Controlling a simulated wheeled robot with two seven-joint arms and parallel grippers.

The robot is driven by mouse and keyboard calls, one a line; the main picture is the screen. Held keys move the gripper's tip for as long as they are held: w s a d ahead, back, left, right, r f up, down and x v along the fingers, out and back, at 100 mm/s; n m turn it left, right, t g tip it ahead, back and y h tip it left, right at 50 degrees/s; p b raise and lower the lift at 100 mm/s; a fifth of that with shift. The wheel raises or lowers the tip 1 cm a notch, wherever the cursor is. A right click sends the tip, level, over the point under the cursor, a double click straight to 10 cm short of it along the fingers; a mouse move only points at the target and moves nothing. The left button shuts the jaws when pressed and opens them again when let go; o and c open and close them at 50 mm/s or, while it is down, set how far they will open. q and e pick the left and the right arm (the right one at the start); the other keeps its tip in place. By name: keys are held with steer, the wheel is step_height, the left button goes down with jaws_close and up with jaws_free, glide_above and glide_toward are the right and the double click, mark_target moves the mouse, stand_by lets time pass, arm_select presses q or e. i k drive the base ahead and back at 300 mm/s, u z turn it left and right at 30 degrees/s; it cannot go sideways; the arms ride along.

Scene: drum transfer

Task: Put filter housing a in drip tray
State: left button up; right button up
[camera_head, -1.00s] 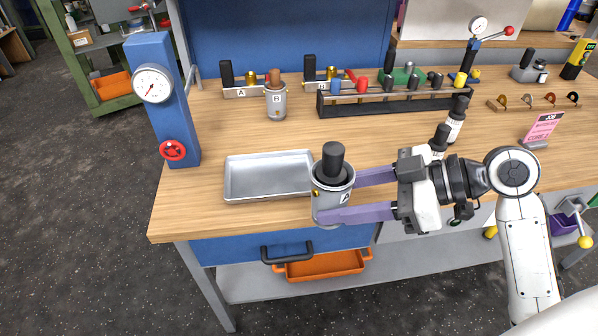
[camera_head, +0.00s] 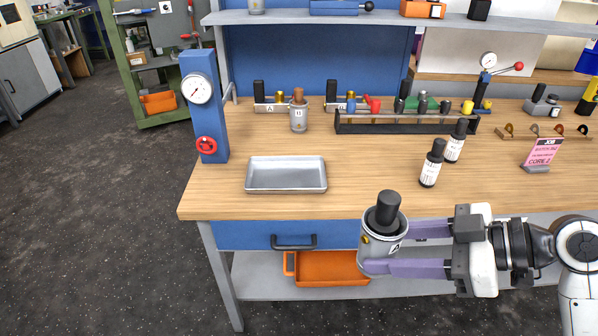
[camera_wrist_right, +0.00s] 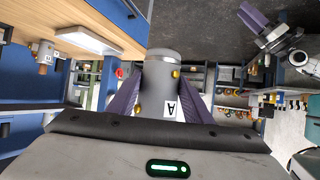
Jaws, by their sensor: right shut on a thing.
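Filter housing A (camera_head: 381,240), a grey cylinder with a black top and an "A" label, is held upright in front of the bench's front edge. My right gripper (camera_head: 400,252) is shut on it, with purple fingers on either side. In the right wrist view the housing (camera_wrist_right: 158,82) sits between the fingers. The drip tray (camera_head: 287,187), a shallow silver rectangle, is empty on the bench, up and left of the housing and apart from it. It also shows in the right wrist view (camera_wrist_right: 88,41). My left gripper does not show in the head view.
Housing B (camera_head: 298,117) stands behind the tray. A blue gauge post (camera_head: 205,115) stands left of it. Two dark bottles (camera_head: 431,165) stand to the right. A black rack (camera_head: 405,124) is at the back. An orange bin (camera_head: 330,269) sits on the shelf below. The wood around the tray is clear.

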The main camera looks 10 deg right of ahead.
mark_target(286, 177)
steer(key=z, duration=0.05)
steer(key=i, duration=0.95)
steer(key=u, duration=0.25)
